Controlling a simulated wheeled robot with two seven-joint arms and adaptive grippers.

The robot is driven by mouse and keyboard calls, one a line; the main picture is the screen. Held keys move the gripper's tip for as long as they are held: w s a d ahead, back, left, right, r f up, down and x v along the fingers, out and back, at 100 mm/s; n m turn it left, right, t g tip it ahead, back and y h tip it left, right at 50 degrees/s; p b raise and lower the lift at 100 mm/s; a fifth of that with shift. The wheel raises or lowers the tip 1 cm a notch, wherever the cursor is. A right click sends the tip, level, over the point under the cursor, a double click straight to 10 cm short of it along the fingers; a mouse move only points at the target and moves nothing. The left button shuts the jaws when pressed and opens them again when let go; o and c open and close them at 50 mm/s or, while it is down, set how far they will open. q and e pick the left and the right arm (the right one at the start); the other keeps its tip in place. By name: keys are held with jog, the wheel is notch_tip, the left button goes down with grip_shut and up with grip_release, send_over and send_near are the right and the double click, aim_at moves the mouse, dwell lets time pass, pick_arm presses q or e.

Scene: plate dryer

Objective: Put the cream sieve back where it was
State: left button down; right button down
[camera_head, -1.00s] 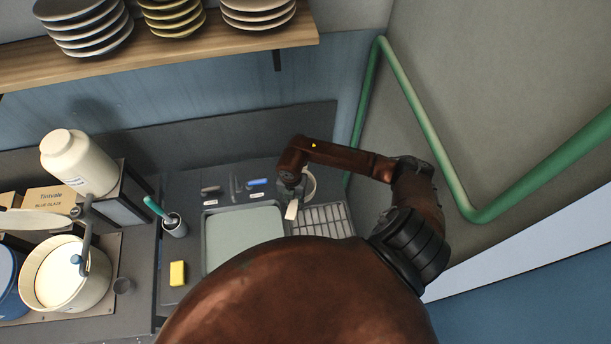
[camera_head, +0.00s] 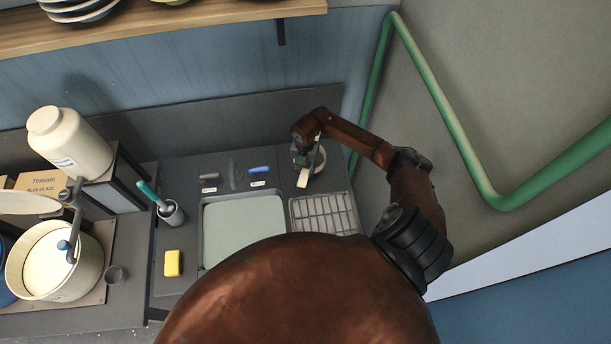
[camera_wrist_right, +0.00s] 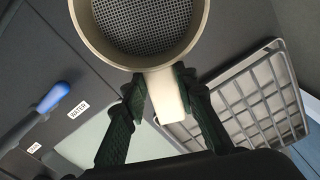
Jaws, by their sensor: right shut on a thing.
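The cream sieve (camera_wrist_right: 148,24) fills the top of the right wrist view, its round rim around a dark mesh. My right gripper (camera_wrist_right: 160,86) is shut on its short cream handle. In the head view, my right gripper (camera_head: 306,160) holds the sieve (camera_head: 303,179) behind the slatted rack, with part of the rim showing to the right of the fingers. Whether the sieve touches the counter cannot be told. My left gripper is in neither view.
The slatted rack (camera_head: 324,214) lies beside the pale green tray (camera_head: 243,225). A blue-handled tool (camera_head: 259,170) lies left of the gripper by a label reading WATER (camera_wrist_right: 78,110). A yellow sponge (camera_head: 173,263) and brush cup (camera_head: 172,213) stand farther left. A green pipe (camera_head: 371,90) runs along the right wall.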

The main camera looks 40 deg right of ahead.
jog(key=shift+w+d+f, duration=0.1)
jog(key=shift+w+f, duration=0.05)
jog(key=shift+f, duration=0.1)
jog(key=shift+w+d+f+b, duration=0.1)
jog(key=shift+d+f+b, duration=0.05)
jog(key=shift+f+b, duration=1.5)
jog(key=shift+f, duration=0.2)
jog(key=c, duration=1.5)
grip_release()
jog(key=shift+c, duration=0.2)
jog(key=shift+r, duration=0.15)
notch_tip(320, 180, up, 12)
jog(key=p, duration=0.8)
jog(key=shift+p, duration=0.4)
